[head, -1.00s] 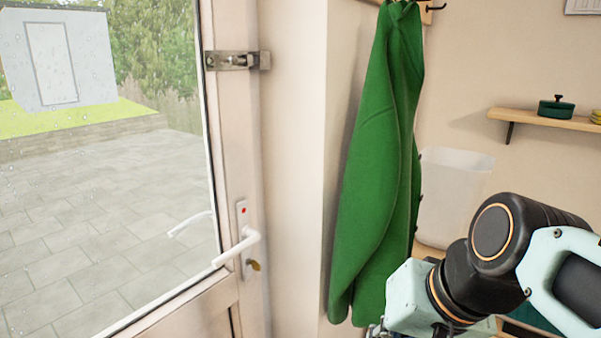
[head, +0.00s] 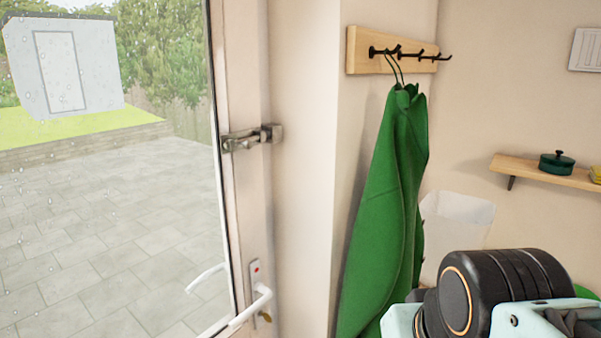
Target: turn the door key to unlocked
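The door key (head: 265,316) is a small brass-coloured piece low on the door's lock plate, just below and behind the white lever handle (head: 252,306). The handle partly covers it, so its exact angle is hard to tell. A red mark (head: 256,269) shows on the plate above the handle. The glazed white door (head: 239,205) stands at the left and appears shut against its frame. My arm enters at the lower right, well apart from the key. My gripper's fingers are below the picture.
A metal latch (head: 252,138) sits higher on the door edge. A green garment (head: 385,215) hangs from a wooden hook rail (head: 362,50) between the door and my arm. A translucent bin (head: 455,222) and a wall shelf (head: 540,172) are at the right.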

